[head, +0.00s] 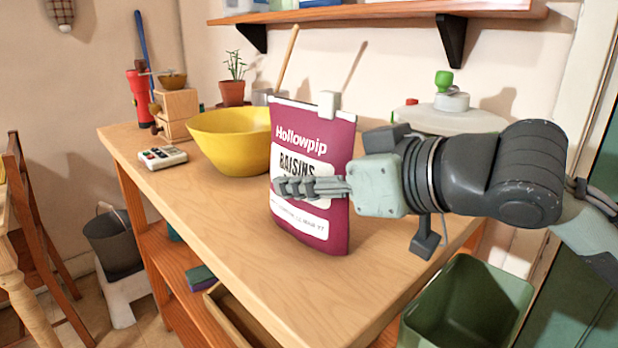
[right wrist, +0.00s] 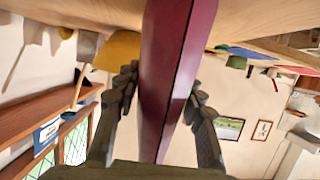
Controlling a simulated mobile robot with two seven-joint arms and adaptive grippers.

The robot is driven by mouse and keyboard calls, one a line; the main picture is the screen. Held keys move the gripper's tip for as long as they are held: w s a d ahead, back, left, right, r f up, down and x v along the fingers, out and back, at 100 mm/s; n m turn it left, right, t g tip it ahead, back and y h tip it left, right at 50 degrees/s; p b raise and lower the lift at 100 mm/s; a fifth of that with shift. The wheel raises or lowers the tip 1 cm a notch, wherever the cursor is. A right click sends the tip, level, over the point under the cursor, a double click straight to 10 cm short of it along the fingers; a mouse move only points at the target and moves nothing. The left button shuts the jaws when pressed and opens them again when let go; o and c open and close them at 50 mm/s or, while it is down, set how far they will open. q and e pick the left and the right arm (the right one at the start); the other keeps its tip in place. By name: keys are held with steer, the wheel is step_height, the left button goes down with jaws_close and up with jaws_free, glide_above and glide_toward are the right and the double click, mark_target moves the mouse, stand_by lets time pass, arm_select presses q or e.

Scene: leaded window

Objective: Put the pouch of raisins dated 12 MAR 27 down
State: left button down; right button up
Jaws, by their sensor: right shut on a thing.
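The maroon pouch of raisins (head: 322,228), marked "Hollowpip RAISINS" and closed with a white clip (head: 328,104), is upright at the wooden counter (head: 212,228). The print on its lower white strip is too small to read surely. My right gripper (head: 312,187) comes from the right and is shut on the pouch, covering part of its label. In the right wrist view the pouch (right wrist: 172,70) stands edge-on between the two fingers (right wrist: 160,95). I cannot tell whether its base touches the counter. My left gripper is not in view.
A yellow bowl (head: 228,140) stands just behind and left of the pouch. A calculator-like device (head: 162,157), wooden grinder (head: 177,112) and red torch (head: 138,95) are farther left. The front left of the counter is clear. A green bin (head: 468,300) stands below at right.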

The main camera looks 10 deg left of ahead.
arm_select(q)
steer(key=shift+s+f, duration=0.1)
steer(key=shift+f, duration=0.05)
arm_select(e)
steer(key=shift+f, duration=0.1)
steer(key=o, duration=1.3)
steer(key=shift+f, duration=0.1)
steer(key=shift+c, duration=0.2)
steer(key=shift+r, duration=0.25)
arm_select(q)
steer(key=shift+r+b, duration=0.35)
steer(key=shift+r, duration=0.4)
arm_select(e)
steer(key=v, duration=1.2)
